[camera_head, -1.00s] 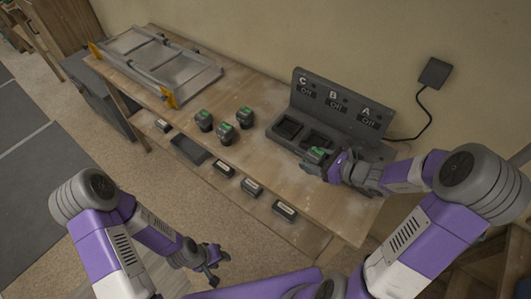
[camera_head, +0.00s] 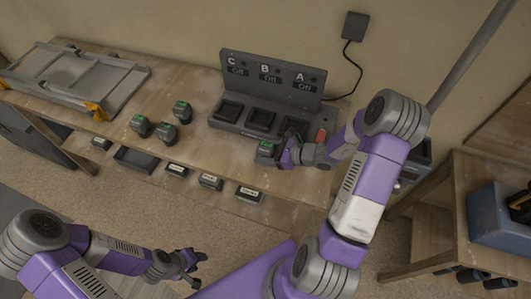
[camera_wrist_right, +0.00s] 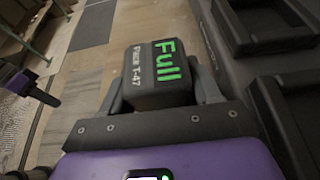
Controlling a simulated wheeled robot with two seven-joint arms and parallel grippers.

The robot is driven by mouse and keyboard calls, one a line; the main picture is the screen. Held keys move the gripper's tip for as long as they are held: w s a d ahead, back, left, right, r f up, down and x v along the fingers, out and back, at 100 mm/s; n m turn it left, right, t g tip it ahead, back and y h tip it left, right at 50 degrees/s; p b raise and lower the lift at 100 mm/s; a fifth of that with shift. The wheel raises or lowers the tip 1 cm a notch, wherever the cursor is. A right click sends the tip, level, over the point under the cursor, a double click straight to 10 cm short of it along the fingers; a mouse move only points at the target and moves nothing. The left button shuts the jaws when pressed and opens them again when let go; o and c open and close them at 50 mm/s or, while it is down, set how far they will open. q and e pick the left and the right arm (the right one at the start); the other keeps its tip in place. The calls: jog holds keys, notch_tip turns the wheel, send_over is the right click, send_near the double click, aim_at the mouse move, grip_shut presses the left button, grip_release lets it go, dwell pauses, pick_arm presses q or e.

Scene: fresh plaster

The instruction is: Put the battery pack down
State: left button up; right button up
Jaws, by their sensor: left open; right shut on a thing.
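In the right wrist view the battery pack (camera_wrist_right: 157,75) reads "Full" and "T-47", held between the fingers. It is in front of the charger (camera_head: 244,129), near the bench's front edge; I cannot tell whether it touches the bench. The charger has bays under C, B and A, and all three displays read "Off". Bays C (camera_head: 229,110) and B (camera_head: 260,119) look empty; the arm partly hides bay A. My left gripper (camera_head: 190,264) is open and empty, low in front of the bench.
Three more green-topped packs (camera_head: 168,131) stand on the bench (camera_head: 205,155) left of the charger. A grey metal frame (camera_head: 75,75) lies at the left end. Several labelled packs and a tray (camera_head: 136,159) sit on the lower shelf. A blue bin (camera_head: 497,215) is at right.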

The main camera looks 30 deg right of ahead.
jog(key=shift+f, duration=0.15)
jog(key=o, duration=1.4)
jog(key=shift+r, duration=0.2)
jog(key=p+v, duration=0.1)
jog(key=v, duration=1.1)
jog(key=shift+f, duration=0.1)
jog(key=shift+s, duration=0.1)
